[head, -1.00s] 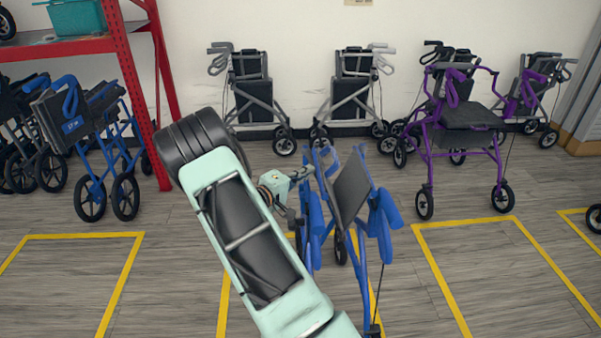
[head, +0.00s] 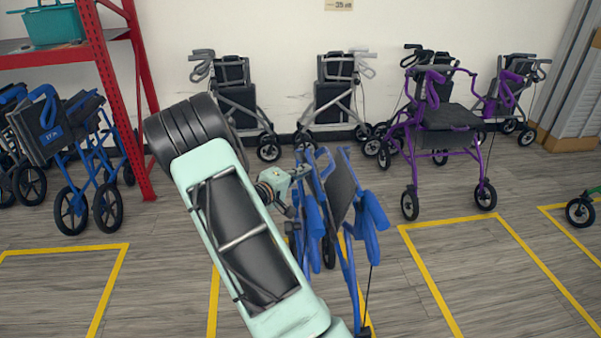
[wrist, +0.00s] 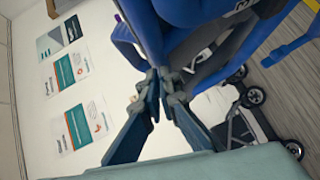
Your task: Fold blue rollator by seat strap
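The blue rollator (head: 369,225) stands in the middle of the head view, partly folded. Its side frames are close together and its dark seat panel (head: 340,187) is tilted steeply up. My gripper (head: 297,173) is at its upper left side. In the wrist view, the fingers of my gripper (wrist: 162,76) converge with tips together, right against blue frame parts (wrist: 200,15). I cannot make out the seat strap; any strap between the tips is hidden. My arm covers part of the rollator's left side and lower frame.
A purple rollator (head: 447,125) stands to the right. More blue rollators (head: 70,140) stand at left beside a red rack (head: 122,95). Yellow floor bays (head: 440,290) are open at the front. A green wheeled item shows at right.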

